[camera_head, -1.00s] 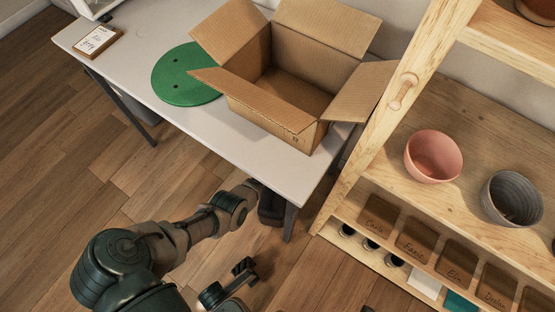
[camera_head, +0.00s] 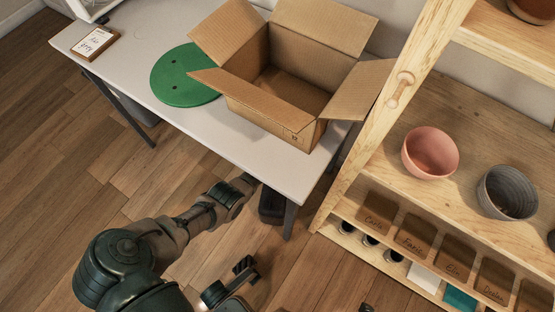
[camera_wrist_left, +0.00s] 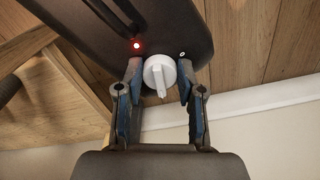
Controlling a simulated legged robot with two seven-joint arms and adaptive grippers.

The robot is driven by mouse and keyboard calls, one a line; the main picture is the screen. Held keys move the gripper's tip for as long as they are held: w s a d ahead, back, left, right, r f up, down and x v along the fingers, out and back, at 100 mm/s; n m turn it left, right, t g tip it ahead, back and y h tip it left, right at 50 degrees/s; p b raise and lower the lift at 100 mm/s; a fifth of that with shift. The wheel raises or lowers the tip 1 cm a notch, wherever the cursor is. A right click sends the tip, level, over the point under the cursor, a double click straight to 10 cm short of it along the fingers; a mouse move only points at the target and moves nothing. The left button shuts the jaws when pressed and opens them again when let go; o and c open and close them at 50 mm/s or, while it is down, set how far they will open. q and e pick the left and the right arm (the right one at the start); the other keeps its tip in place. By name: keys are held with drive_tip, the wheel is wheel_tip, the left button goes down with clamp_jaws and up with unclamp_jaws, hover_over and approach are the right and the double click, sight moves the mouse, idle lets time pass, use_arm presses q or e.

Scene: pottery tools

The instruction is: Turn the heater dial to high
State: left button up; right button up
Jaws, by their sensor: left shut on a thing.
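The heater (camera_wrist_left: 165,25) is a dark, rounded body in the left wrist view, with a lit red light and a small pale mark on its face. Its white dial (camera_wrist_left: 159,74) has a raised grip that points down in that view. My left gripper (camera_wrist_left: 160,88) is shut on the dial, one finger on each side. In the head view a dark shape, likely the heater (camera_head: 271,207), shows below the table edge by my left wrist. The left fingertips are hidden there. My right gripper (camera_head: 305,288) is at the bottom edge, partly cut off, its fingers wide apart and empty.
The table (camera_head: 240,150) above the left hand bears an open cardboard box (camera_head: 268,115) and a green disc (camera_head: 184,76). A wooden shelf (camera_head: 480,130) with bowls stands at the right. The wooden floor at the left is clear.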

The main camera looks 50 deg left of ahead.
use_arm(q)
drive_tip(key=shift+f+m, duration=0.1)
drive_tip(key=shift+m, duration=0.6)
drive_tip(key=shift+d, duration=0.1)
drive_tip(key=o, duration=1.1)
drive_tip(key=shift+o, duration=0.2)
